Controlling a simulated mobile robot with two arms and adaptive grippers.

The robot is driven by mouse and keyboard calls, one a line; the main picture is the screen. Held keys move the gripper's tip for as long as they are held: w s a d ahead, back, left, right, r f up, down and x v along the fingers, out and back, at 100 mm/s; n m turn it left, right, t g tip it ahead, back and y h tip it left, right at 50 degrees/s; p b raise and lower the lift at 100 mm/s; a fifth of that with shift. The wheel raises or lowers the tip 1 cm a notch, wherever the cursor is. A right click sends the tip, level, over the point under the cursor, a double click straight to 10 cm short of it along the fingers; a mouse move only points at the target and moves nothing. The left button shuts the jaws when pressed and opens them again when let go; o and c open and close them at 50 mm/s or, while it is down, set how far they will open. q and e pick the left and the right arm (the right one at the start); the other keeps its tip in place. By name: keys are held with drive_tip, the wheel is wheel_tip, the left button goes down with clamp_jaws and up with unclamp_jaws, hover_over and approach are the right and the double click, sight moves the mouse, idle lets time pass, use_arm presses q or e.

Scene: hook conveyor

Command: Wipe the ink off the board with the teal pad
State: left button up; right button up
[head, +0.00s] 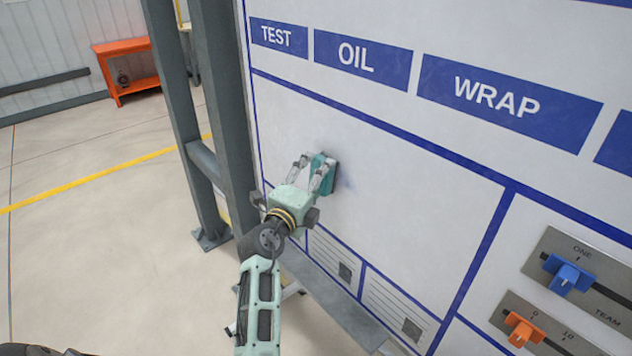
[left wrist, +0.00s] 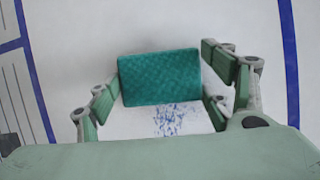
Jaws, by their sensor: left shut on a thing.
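My left gripper (head: 312,172) is at the white board (head: 420,190), in the large blue-lined panel under the TEST and OIL labels. It is shut on the teal pad (head: 328,175), which sits against or very close to the board; I cannot tell if it touches. In the left wrist view the teal pad (left wrist: 159,78) lies between the fingers of the left gripper (left wrist: 162,85). Blue speckled ink (left wrist: 180,119) shows on the board beside the pad. In the head view a faint bluish ink smudge (head: 347,183) shows just right of the pad. My right gripper is not in view.
A blue slider (head: 567,276) and an orange slider (head: 524,329) stick out from the board at lower right. A grey ledge (head: 325,300) runs along the board's bottom. Grey posts (head: 222,110) stand at its left. An orange bench (head: 125,68) stands far left on open floor.

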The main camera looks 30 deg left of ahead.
use_arm(q)
drive_tip(key=shift+w+d+r+n, duration=0.35)
drive_tip(key=shift+w+r+n, duration=0.15)
drive_tip(key=shift+w+r, duration=0.2)
drive_tip(key=shift+w+a+f, duration=0.1)
drive_tip(key=shift+a, duration=0.15)
drive_tip(key=shift+c, duration=0.5)
drive_tip(key=shift+a+r, duration=0.2)
drive_tip(key=shift+a, duration=0.3)
drive_tip(key=shift+w+a+r, duration=0.1)
drive_tip(key=shift+w+a, duration=0.15)
drive_tip(key=shift+a, duration=0.35)
drive_tip(key=shift+w+a, duration=0.25)
drive_tip(key=shift+a, duration=0.3)
drive_tip(key=a, duration=0.1)
drive_tip(key=w+a, duration=0.1)
drive_tip(key=a, duration=0.2)
drive_tip(key=shift+w+a, duration=0.25)
drive_tip(key=shift+w, duration=0.15)
drive_tip(key=shift+w+a+f, duration=0.15)
drive_tip(key=shift+w+a, duration=0.05)
drive_tip(key=shift+a, duration=0.2)
drive_tip(key=shift+w+a+f, duration=0.15)
drive_tip(key=shift+a, duration=0.2)
drive_tip(key=shift+s+f, duration=0.1)
